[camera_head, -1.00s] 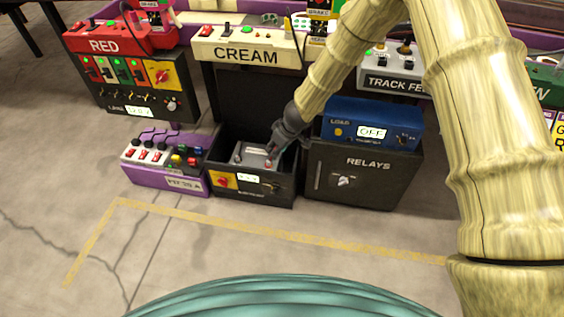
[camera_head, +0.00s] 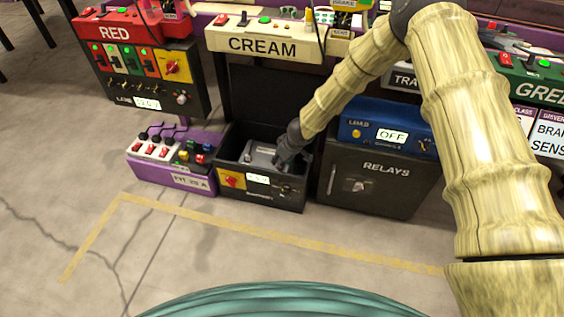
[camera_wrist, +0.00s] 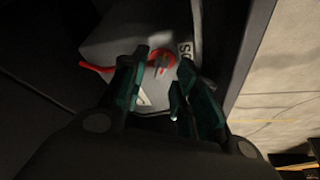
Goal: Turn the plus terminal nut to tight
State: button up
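The grey battery (camera_head: 259,152) sits in the black open-topped bin (camera_head: 288,195) below the CREAM panel. It also shows in the wrist view (camera_wrist: 115,42). The plus terminal nut (camera_wrist: 165,62) shows there as a small metal piece with red around it, on the battery top. A red lead (camera_wrist: 95,67) runs left from it. My gripper (camera_head: 279,164) reaches down to the right part of the battery. In the wrist view my gripper (camera_wrist: 167,75) has its two dark green fingers apart, with the red terminal seen between and beyond their tips. I cannot tell whether they touch the nut.
The bin front has a red-and-yellow switch (camera_head: 232,180) and a small display (camera_head: 258,179). The black RELAYS cabinet (camera_head: 380,185) with a blue LOAD unit (camera_head: 365,128) stands close on the right. A purple fuse box (camera_head: 150,175) stands on the left. The floor in front is clear.

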jog(key=shift+f, duration=0.15)
jog(key=shift+c, duration=0.2)
grip_shut()
